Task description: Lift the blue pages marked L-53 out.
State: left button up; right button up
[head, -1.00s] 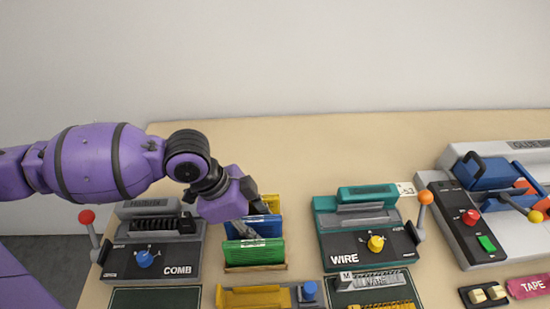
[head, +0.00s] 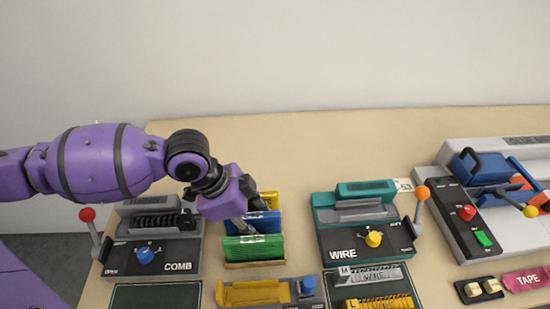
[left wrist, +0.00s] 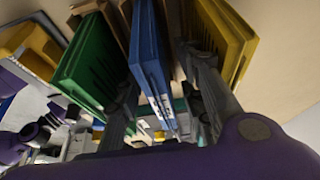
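The blue pages (head: 266,222) stand in a wooden rack (head: 256,264), between green pages (head: 254,247) in front and yellow pages (head: 268,200) behind. In the left wrist view the blue pages (left wrist: 150,60) bear a white label too small to read. My left gripper (head: 243,225) is at the left end of the blue pages. In its wrist view, the left gripper (left wrist: 165,98) is open, with one finger on the green side of the blue pages and the other on the yellow side. A gap shows on the yellow side; contact on the green side is unclear. My right gripper is out of view.
A COMB machine (head: 155,246) with a red-knobbed lever stands left of the rack. A teal WIRE machine (head: 350,243) stands to the right. A yellow tray device (head: 255,293) lies in front. The table behind (head: 260,140) is clear.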

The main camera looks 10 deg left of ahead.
pick_arm(q)
grip_shut()
